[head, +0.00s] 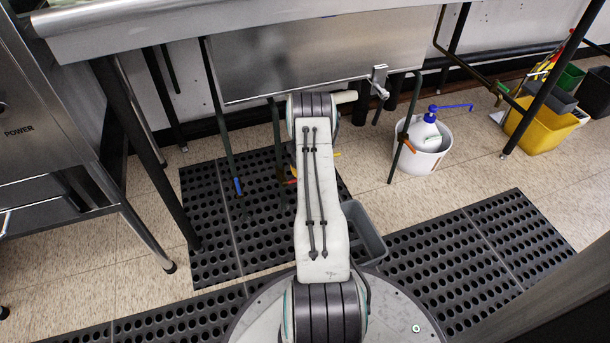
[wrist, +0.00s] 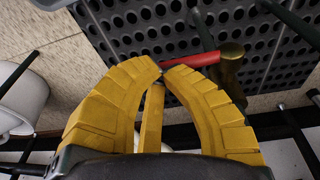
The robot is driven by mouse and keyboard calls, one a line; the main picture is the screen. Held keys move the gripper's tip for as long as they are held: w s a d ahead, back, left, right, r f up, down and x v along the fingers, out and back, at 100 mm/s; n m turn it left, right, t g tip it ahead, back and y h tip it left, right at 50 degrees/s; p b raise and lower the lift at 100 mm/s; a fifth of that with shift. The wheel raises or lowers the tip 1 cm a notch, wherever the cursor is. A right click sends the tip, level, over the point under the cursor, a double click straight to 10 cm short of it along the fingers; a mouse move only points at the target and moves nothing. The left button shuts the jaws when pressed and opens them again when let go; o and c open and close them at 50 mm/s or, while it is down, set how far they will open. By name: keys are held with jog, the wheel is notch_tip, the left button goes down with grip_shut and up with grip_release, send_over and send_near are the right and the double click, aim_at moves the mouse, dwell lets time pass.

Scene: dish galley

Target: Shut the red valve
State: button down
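The red valve's lever handle (wrist: 190,61) shows in the wrist view just past my fingertips, running sideways to a brass-coloured valve body (wrist: 230,56) on a dark pipe. My gripper (wrist: 163,70) has yellow ribbed fingers whose tips come nearly together at the left end of the red handle. No part of the handle is visibly clamped between them; whether they touch it cannot be told.
A blue-handled valve (head: 238,186) hangs on a pipe at left, and an orange-handled one (head: 408,143) at right. A white bucket (head: 424,158) with a blue-topped bottle and a yellow bucket (head: 535,128) stand at right. Perforated black mats (head: 460,250) cover the floor. A steel counter (head: 250,25) overhangs.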

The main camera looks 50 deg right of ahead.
jog(key=shift+f, duration=0.1)
jog(key=shift+d+f, duration=0.1)
jog(key=shift+f, duration=0.55)
jog(key=d+p+v, duration=0.1)
jog(key=p+v, duration=0.5)
jog(key=v, duration=0.8)
jog(key=shift+s+r+p, duration=0.15)
jog(key=shift+s+p, duration=0.1)
jog(key=shift+p, duration=0.1)
jog(key=shift+s, duration=0.1)
